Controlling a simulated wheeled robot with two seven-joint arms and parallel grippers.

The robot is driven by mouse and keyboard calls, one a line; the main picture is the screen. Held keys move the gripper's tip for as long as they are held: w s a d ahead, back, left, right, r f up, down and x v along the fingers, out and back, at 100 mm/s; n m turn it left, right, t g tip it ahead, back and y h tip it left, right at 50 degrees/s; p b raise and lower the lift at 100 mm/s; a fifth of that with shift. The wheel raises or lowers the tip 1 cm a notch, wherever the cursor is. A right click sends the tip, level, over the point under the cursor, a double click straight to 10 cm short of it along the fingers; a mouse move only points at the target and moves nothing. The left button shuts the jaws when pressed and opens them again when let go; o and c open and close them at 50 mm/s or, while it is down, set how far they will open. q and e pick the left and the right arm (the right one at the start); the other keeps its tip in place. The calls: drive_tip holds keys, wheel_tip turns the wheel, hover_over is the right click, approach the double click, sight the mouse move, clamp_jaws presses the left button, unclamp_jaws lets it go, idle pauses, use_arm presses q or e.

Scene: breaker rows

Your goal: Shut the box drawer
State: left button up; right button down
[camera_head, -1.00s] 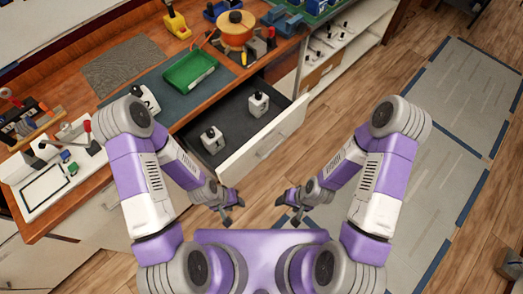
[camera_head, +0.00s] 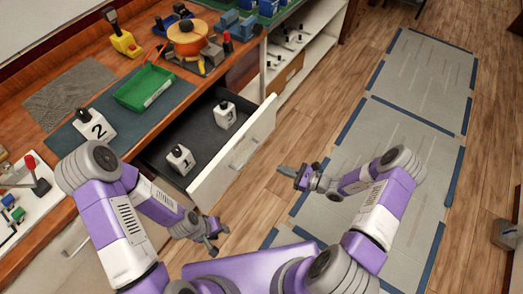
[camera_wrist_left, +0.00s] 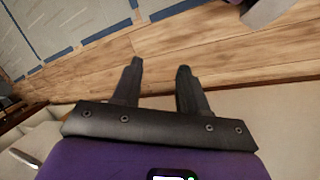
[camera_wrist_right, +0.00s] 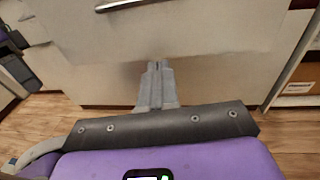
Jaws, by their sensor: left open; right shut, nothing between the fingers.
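The box drawer (camera_head: 235,160) is pulled out from the workbench, its white front facing me with a metal handle (camera_head: 243,152). Inside it stand two white numbered blocks with black knobs (camera_head: 181,160) (camera_head: 225,114). My right gripper (camera_head: 291,172) is shut and empty, to the right of the drawer front and apart from it. In the right wrist view its closed fingers (camera_wrist_right: 157,72) point at a white front below a handle (camera_wrist_right: 128,4). My left gripper (camera_head: 212,240) is open and empty, below the drawer's near corner. Its spread fingers (camera_wrist_left: 158,75) show bare floor beyond.
On the bench top are a green tray (camera_head: 145,88), a white block numbered 2 (camera_head: 95,125), an orange round item (camera_head: 188,38) and a yellow-based tool (camera_head: 125,42). Open shelves (camera_head: 300,40) stand beyond the drawer.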

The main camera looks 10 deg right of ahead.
drive_tip(key=w+a+m+t+b, duration=0.1)
drive_tip(key=w+a, duration=0.2)
drive_tip(key=w, duration=0.3)
drive_tip(key=w+a+t+h+b, duration=0.1)
drive_tip(key=w+a, duration=0.2)
drive_tip(key=w, duration=0.3)
drive_tip(key=shift+a+r+m+t+b, duration=0.2)
drive_tip(key=shift+a+m+t+b, duration=0.05)
drive_tip(key=shift+m+t+b, duration=0.15)
drive_tip(key=shift+w, duration=0.1)
